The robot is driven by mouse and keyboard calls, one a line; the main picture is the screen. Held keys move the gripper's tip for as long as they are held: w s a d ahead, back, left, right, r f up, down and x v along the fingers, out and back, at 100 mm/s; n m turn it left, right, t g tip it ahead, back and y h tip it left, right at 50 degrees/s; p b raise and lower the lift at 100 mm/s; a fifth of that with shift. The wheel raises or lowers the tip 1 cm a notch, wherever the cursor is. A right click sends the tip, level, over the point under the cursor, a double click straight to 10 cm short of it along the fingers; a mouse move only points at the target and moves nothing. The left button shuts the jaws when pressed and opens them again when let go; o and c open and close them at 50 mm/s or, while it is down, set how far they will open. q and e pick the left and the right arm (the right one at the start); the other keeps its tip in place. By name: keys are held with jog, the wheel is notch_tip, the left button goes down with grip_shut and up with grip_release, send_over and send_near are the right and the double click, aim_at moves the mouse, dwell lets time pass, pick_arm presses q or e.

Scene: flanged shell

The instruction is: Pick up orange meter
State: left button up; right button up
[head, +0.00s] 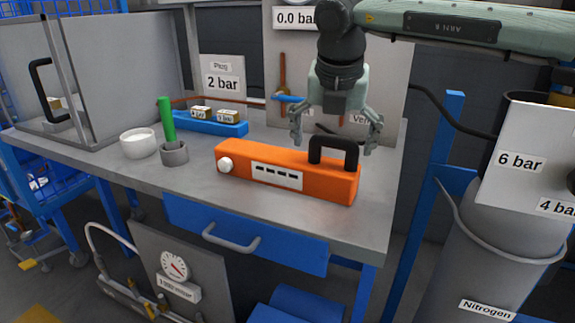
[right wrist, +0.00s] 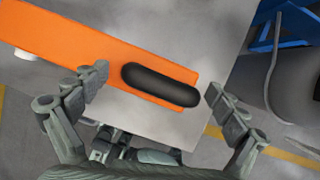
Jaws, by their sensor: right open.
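The orange meter (head: 240,164) is a long box lying on the grey workbench, with a white knob at its left end, a label strip on its front and a black handle (head: 333,150) on top near its right end. My right gripper (head: 334,143) is open above that handle, one finger to each side of it in the head view. In the right wrist view the black handle (right wrist: 160,85) lies between the spread fingers (right wrist: 157,90), with clear gaps on both sides. The orange body (right wrist: 75,50) runs to the upper left there. My left gripper is not in view.
A grey nitrogen cylinder (head: 480,250) stands right of the bench beside a blue post (head: 415,220).

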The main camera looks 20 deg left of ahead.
jog(key=shift+c, duration=0.5)
jog(key=c, duration=1.7)
jog(key=shift+r, duration=0.1)
jog(key=shift+c, duration=0.2)
notch_tip(320, 180, up, 10)
jog(key=shift+f+b, duration=0.1)
jog(key=shift+b, duration=0.25)
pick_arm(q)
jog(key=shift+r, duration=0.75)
